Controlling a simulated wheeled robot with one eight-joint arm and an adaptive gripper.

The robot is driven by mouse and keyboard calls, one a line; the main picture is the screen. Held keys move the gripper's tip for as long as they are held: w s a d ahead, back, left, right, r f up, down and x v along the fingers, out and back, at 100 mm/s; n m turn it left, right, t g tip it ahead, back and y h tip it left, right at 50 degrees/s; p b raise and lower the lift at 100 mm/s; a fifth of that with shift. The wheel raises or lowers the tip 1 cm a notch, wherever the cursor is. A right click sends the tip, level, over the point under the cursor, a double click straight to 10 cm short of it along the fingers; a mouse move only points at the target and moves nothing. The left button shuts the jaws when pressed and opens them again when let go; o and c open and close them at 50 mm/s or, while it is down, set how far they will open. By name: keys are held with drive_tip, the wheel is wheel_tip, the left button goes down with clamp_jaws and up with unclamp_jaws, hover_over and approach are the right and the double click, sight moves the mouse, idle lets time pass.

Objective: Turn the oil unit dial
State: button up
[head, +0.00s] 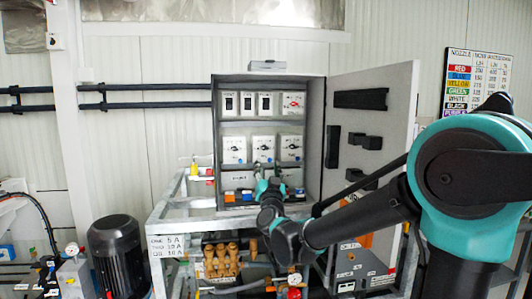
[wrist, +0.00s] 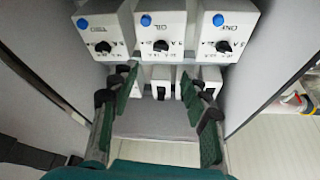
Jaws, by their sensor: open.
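The oil unit (wrist: 161,27) is a white box in the middle of a row of three in the wrist view. Its black dial (wrist: 160,45) faces me and has a blue button above it. In the head view, what appears to be the same dial (head: 264,148) is on the middle box of the cabinet's dial row. My gripper (wrist: 157,79) is open, with its two green-padded fingers spread apart below the dial in the wrist picture. Nothing shows between the fingers touching the dial. In the head view my gripper (head: 268,188) is in front of the cabinet's lower shelf and partly hides it.
Similar dial boxes flank the oil unit, one at left (wrist: 104,35) and one at right (wrist: 225,30). The cabinet (head: 316,130) has side walls and an open door (head: 394,110) at right. Smaller switches (wrist: 205,85) sit behind my fingers. A metal frame (head: 170,210) stands below.

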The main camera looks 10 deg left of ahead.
sight(265, 148)
drive_tip(key=x, duration=1)
drive_tip(key=shift+w, duration=0.1)
drive_tip(key=shift+c, duration=0.5)
clamp_jaws()
